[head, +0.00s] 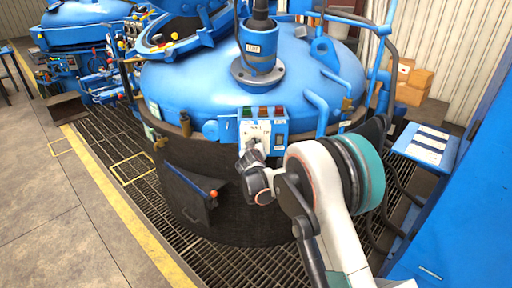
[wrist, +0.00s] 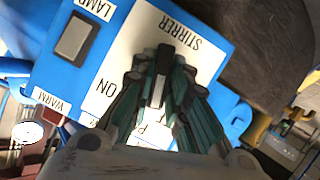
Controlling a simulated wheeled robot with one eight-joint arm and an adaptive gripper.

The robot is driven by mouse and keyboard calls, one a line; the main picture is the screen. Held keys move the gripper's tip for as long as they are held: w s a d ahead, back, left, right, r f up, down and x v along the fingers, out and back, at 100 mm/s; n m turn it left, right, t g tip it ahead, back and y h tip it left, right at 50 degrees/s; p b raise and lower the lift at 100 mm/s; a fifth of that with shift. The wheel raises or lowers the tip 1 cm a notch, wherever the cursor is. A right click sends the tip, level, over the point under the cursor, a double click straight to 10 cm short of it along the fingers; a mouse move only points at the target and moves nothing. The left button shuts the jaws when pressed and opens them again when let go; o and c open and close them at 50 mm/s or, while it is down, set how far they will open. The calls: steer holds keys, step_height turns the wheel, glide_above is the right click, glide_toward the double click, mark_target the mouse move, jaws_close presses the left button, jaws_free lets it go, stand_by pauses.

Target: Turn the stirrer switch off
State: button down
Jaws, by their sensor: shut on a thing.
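The blue control box (head: 277,130) with a white face is mounted on the front of the round furnace. In the wrist view its face carries a STIRRER label (wrist: 180,32) and an ON label (wrist: 104,93). My gripper (wrist: 160,75) is in front of the face below the STIRRER label; it also shows in the head view (head: 253,148). Its fingers are shut on the stirrer switch (wrist: 158,92), of which a narrow pale strip shows between them. The fingers hide most of the switch and part of the lettering, so its position cannot be told.
A LAMP switch (wrist: 73,36) sits beside the STIRRER label. Red and green indicators line the box's top in the head view. Clear floor (head: 45,200) lies at left.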

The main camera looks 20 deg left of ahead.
steer(key=n+t+h, duration=0.1)
steer(key=n, duration=0.2)
steer(key=shift+a+f+h+b, duration=0.15)
steer(key=shift+h+b, duration=0.2)
steer(key=shift+h, duration=0.05)
steer(key=shift+n+t, duration=0.3)
steer(key=shift+n, duration=0.1)
steer(key=c, duration=1.6)
jaws_free()
steer(key=shift+o, duration=0.2)
steer(key=shift+s, duration=0.15)
steer(key=v, duration=1.1)
steer(key=shift+s, duration=0.4)
